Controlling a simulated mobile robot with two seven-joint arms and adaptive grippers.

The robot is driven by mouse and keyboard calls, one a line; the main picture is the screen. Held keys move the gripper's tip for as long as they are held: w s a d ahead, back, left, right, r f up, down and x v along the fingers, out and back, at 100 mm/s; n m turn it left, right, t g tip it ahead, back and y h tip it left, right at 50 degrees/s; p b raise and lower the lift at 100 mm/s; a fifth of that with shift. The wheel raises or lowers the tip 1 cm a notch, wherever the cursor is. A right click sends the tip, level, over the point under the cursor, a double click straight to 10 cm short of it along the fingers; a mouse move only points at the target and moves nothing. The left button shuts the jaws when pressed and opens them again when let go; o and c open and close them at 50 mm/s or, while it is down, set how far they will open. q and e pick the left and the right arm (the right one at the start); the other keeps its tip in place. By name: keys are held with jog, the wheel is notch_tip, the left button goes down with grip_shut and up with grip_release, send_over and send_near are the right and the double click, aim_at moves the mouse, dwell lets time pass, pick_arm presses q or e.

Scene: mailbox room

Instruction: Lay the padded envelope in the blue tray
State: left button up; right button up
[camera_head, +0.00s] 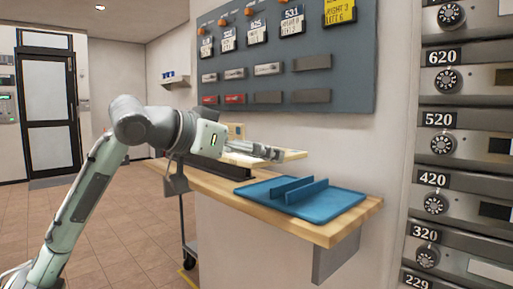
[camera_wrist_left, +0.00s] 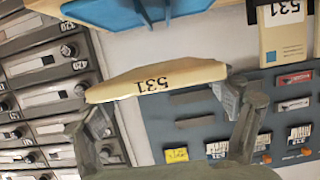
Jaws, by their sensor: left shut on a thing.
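The blue tray (camera_head: 342,203) lies on the right end of the shelf, with upright blue dividers. It also shows at the top of the wrist view (camera_wrist_left: 130,10). The envelope is above and apart from the tray. My right gripper is not in view.
The wooden shelf (camera_head: 312,230) ends just right of the tray. A dark holder (camera_head: 215,168) stands on it left of the tray. A grey board (camera_head: 340,75) with tags hangs above. Numbered lockers (camera_head: 465,150) stand at the right.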

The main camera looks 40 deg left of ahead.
pick_arm(q)
jog(key=shift+w+a, duration=0.25)
jog(key=shift+w, duration=0.35)
jog(key=shift+w+d+f, duration=0.15)
jog(key=shift+w+f, duration=0.1)
jog(key=shift+w, duration=0.35)
jog(key=p, duration=0.3)
send_over(299, 189)
jog(key=a, duration=0.3)
jog(key=f, duration=0.3)
jog(key=shift+s+d+f, duration=0.15)
jog(key=shift+s+f, duration=0.05)
jog(key=shift+s, duration=0.15)
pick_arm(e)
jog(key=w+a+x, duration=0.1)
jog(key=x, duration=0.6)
pick_arm(q)
notch_tip(299, 189, down, 3)
jog(key=shift+r+b, duration=0.1)
jog(key=shift+b, duration=0.9)
jog(key=shift+s+f, duration=0.1)
jog(key=shift+f, duration=0.25)
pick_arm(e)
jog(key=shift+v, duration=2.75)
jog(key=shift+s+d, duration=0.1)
pick_arm(q)
jog(key=o, duration=1)
jog(key=shift+c, duration=0.2)
